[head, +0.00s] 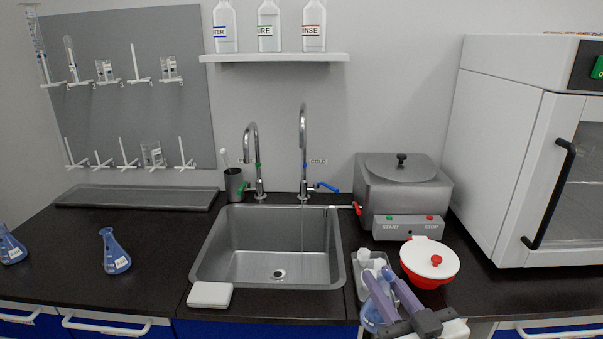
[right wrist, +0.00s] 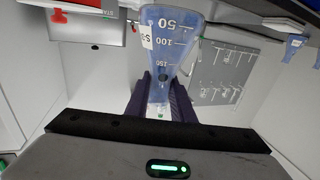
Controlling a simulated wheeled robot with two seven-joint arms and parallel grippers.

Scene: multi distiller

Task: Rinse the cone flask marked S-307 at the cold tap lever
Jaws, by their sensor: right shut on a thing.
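My right gripper (head: 384,287) is at the front edge of the counter, right of the sink, with its purple fingers shut on a flask. In the right wrist view the cone flask (right wrist: 170,45) is clear with blue contents or tint, and its narrow neck is between the fingers. Its label starts with "S-3"; the rest is hidden. In the head view its blue body (head: 371,317) is partly covered by the gripper. The cold tap (head: 303,140) stands behind the sink (head: 220,250), with a blue lever (head: 328,187). A faint vertical line below its spout may be water. My left gripper is not in view.
A red bowl with white lid (head: 429,259) and a small grey tray (head: 361,291) are close to the right gripper. A grey heated bath (head: 402,190) stands behind. Two blue flasks (head: 115,252) (head: 10,245) are at left. A white sponge-like block (head: 209,295) lies before the sink.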

